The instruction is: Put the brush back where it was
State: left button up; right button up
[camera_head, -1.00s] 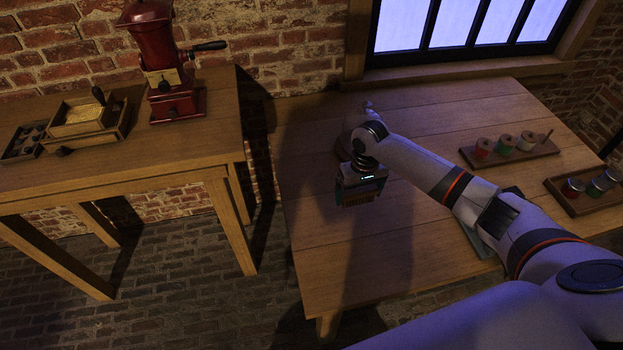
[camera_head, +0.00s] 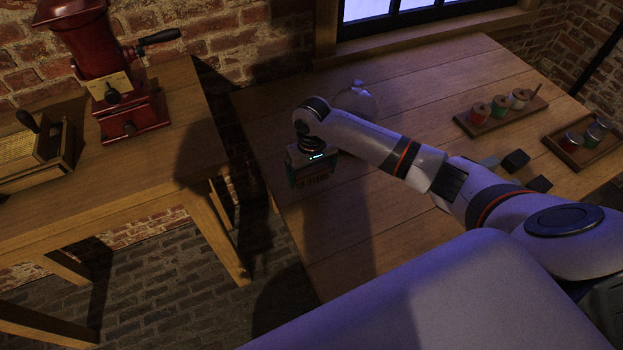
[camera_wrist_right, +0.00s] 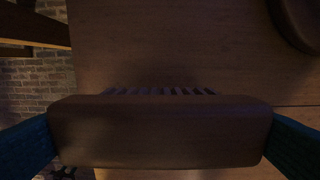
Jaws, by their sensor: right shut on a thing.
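My right gripper (camera_head: 312,176) is over the left part of the right-hand table (camera_head: 400,230). It is shut on the brush, whose dark block (camera_wrist_right: 160,132) lies across the right wrist view between the two teal fingers. A row of dark bristles shows along the block's far edge. In the head view the brush (camera_head: 314,181) shows only as a small brownish strip under the gripper. It seems held above the table, but the gap is hard to judge. My left gripper is not in view.
A glass jar (camera_head: 357,101) stands behind my right wrist. A rack of spools (camera_head: 500,120) and a tray of small jars (camera_head: 583,152) lie to the right, with dark blocks (camera_head: 516,160) nearer. The left table holds a red grinder (camera_head: 130,110) and a wooden box (camera_head: 30,160). A gap separates the tables.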

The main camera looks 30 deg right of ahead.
aim_at(312, 181)
jog(key=shift+f, duration=1.8)
jog(key=shift+f, duration=0.1)
jog(key=o, duration=0.6)
notch_tip(312, 181, up, 12)
jog(key=shift+r, duration=0.1)
jog(key=shift+a, duration=0.1)
